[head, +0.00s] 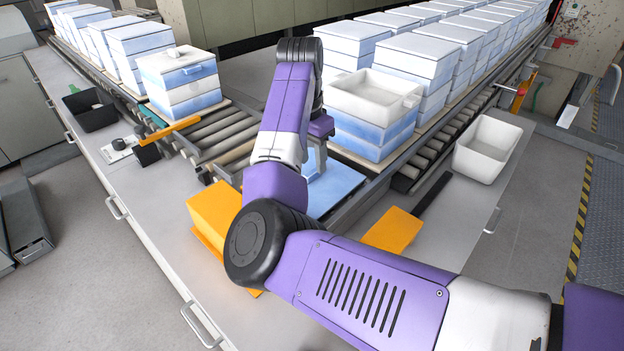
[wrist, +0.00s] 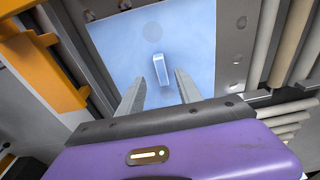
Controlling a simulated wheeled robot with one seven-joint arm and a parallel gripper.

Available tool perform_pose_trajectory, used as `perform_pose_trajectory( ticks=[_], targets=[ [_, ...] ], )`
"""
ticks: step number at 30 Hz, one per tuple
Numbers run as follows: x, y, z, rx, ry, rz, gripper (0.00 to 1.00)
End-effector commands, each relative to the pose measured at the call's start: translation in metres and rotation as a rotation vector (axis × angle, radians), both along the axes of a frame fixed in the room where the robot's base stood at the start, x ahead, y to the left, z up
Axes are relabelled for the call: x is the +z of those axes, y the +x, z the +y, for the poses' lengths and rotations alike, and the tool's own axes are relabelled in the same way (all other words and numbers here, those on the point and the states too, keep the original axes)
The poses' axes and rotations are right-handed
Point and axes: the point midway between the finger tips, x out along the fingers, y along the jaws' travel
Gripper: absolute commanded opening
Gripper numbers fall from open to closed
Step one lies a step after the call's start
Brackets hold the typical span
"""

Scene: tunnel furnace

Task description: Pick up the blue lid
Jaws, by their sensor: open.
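The blue lid (wrist: 192,38) is a flat light-blue square plate with a small raised handle (wrist: 161,69) near its middle. It also shows in the head view (head: 342,190), lying between the two roller conveyors and partly hidden by my arm. My gripper (wrist: 160,88) is open over the lid. Its two fingers stand either side of the handle, with the handle a little ahead of the fingertips in the wrist view. In the head view my gripper (head: 314,172) is just above the lid and partly covered by my arm.
Orange blocks stand left (head: 215,210) and right (head: 394,229) of the lid. White-blue boxes line the left conveyor (head: 180,82) and right conveyor (head: 372,112); the nearest right stack has an open top. A white bin (head: 487,148) and a black tray (head: 90,112) sit on the side counters.

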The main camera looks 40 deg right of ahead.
Motion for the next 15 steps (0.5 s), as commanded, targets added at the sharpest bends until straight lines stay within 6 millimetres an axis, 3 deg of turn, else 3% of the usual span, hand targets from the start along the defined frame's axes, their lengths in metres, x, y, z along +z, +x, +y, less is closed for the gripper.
perform_pose_trajectory(
  ticks=[7, 15],
  targets=[
    [-0.031, 0.004, -0.003, 0.0, 0.002, 0.001, 0.42],
    [-0.036, 0.004, -0.004, 0.0, 0.0, -0.001, 0.42]
  ],
)
